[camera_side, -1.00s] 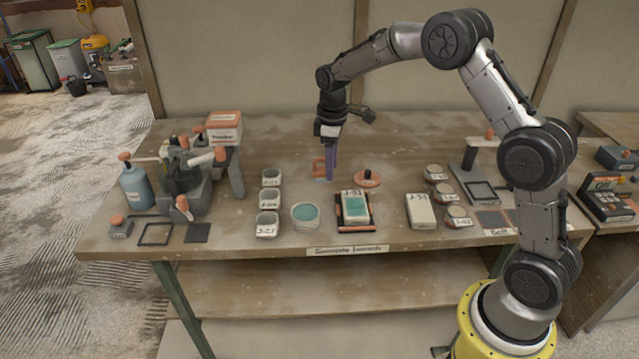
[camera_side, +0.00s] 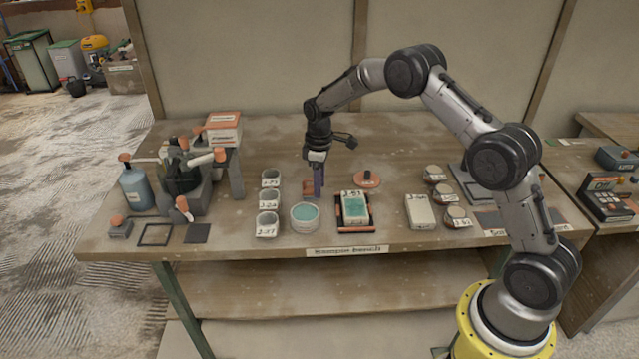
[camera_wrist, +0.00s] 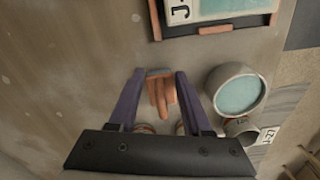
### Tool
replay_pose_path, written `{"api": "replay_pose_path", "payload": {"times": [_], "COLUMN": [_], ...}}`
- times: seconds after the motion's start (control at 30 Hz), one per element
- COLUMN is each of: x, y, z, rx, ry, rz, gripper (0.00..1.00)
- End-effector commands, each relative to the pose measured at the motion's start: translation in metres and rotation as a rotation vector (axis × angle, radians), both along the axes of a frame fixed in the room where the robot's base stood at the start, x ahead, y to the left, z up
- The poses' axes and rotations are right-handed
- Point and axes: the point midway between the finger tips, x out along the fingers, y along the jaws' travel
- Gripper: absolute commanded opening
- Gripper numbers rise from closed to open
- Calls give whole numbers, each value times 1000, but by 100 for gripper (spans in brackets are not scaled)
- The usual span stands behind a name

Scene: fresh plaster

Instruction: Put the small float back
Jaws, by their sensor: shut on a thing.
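The small float (camera_wrist: 161,92), orange-brown with a greyish edge, is between the two fingers of my gripper (camera_wrist: 160,82) in the wrist view. My gripper is shut on it. In the side view my gripper (camera_side: 318,192) points down just behind the round tub, and the float (camera_side: 308,187) shows as a small orange patch at its fingers. I cannot tell whether the float touches the bench top. Part of it is hidden by the fingers.
A round tub of teal material (camera_side: 305,218) stands just in front of my gripper. An orange-edged tray (camera_side: 341,222) with a teal-topped block is to its right, and several pale cups (camera_side: 267,225) are to its left. An orange disc with a knob (camera_side: 367,180) lies right; bench behind is clear.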

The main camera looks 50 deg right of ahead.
Motion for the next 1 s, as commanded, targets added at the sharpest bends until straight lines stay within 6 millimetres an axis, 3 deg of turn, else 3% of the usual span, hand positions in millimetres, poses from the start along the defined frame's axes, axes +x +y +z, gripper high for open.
{"api": "replay_pose_path", "payload": {"times": [0.17, 0.2, 0.33, 0.73, 1.0], "x": [0, 0, 0, 0, 1], "y": [0, 0, 0, 0, 0], "z": [-3, -3, -3, 5, 53], "rx": [0, 0, 0, 0, -1], "ry": [0, -1, 0, -1, -5], "rz": [0, 0, 0, 0, 0], "gripper": [0, 56, 79, 79, 79]}}
